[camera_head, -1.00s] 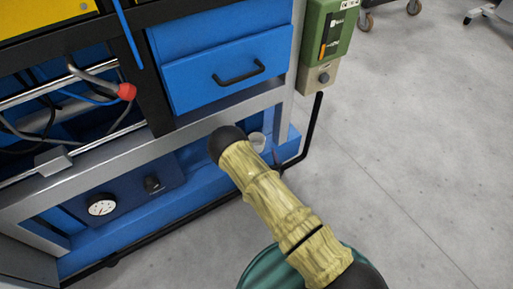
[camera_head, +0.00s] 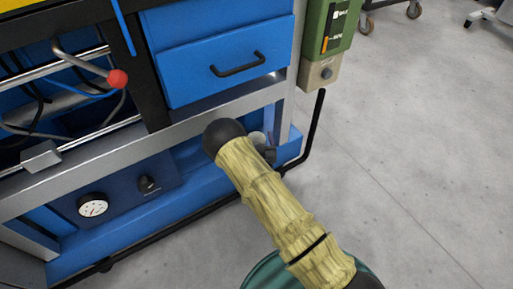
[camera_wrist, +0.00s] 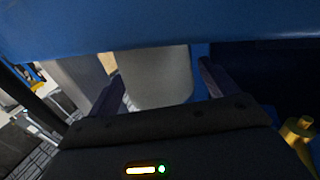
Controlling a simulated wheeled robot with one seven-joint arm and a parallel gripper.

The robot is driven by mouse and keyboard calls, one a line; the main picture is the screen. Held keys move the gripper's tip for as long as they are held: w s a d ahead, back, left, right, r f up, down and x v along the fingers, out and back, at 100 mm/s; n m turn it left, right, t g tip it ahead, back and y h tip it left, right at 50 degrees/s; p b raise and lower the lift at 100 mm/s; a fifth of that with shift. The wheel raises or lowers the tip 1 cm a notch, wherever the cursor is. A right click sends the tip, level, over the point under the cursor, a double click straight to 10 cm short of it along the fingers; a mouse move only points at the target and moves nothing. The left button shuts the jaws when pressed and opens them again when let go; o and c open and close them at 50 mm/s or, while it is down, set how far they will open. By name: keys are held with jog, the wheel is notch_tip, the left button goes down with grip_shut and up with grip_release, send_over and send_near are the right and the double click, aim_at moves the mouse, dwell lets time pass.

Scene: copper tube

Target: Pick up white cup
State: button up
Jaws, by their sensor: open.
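The white cup (camera_wrist: 158,76) is in the wrist view, just ahead of my gripper, its upper part cut off by a blue edge. My gripper (camera_wrist: 162,88) is open, with one dark finger on each side of the cup. I cannot tell whether either finger touches it. In the head view a small part of the cup (camera_head: 257,138) shows on the low blue shelf, just right of my arm's dark joint. The gripper itself is mostly hidden there behind my arm.
The blue drawer (camera_head: 225,65) and a grey frame rail (camera_head: 215,124) lie above the low shelf. A green box (camera_head: 326,40) hangs on the right post. A gauge (camera_head: 93,205) is at left. A brass-coloured part (camera_wrist: 300,130) shows at the wrist view's lower right.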

jog(key=shift+w+a, duration=0.2)
jog(key=shift+w, duration=0.7)
jog(key=c, duration=1)
jog(key=shift+c, duration=0.3)
jog(key=shift+r, duration=0.1)
notch_tip(320, 180, up, 10)
jog(key=p, duration=0.5)
